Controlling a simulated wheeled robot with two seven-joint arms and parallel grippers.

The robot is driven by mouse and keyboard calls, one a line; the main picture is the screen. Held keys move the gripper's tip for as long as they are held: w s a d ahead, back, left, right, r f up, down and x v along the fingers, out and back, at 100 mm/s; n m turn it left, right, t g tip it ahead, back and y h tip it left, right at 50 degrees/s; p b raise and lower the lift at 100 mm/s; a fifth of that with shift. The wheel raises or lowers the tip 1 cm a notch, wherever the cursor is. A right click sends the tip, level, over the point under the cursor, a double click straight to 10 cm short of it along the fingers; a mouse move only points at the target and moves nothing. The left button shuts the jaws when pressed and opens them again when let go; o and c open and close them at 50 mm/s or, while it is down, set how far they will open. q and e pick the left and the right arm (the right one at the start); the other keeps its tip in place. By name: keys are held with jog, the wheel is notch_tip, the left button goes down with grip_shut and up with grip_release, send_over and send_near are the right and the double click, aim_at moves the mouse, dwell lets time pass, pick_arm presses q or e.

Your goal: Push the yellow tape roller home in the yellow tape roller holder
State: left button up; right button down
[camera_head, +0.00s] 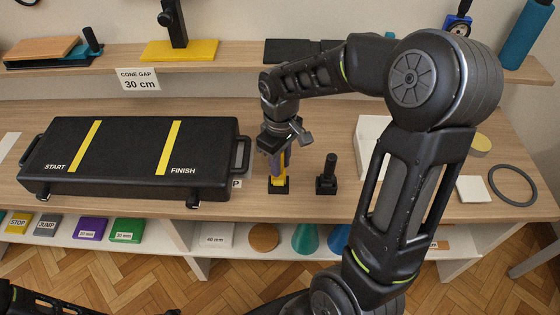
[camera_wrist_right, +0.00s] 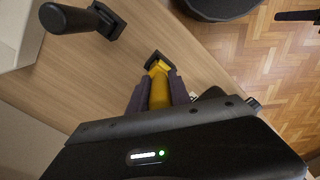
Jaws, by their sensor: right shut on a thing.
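The yellow tape roller (camera_head: 279,180) stands upright on the bench, right of the black step board. My right gripper (camera_head: 278,158) is above it, with its fingers closed around the upper part. In the right wrist view the yellow roller (camera_wrist_right: 159,92) lies between the two dark fingers (camera_wrist_right: 158,95). Its lower end meets a small black holder (camera_wrist_right: 156,58), which also shows as a dark base on the bench (camera_head: 279,190). How deep the roller sits in the holder is hidden. My left gripper is out of sight.
A black upright handle on a square base (camera_head: 327,177) stands close to the right of the holder. The black START/FINISH board (camera_head: 130,150) is to the left. A white box (camera_head: 370,140) and a grey ring (camera_head: 512,186) lie farther right. The bench's front edge is near.

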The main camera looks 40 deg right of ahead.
jog(key=shift+f+b, duration=0.55)
jog(key=shift+f, duration=0.25)
jog(key=c, duration=1.1)
grip_release()
notch_tip(320, 180, up, 8)
jog(key=shift+f, duration=0.1)
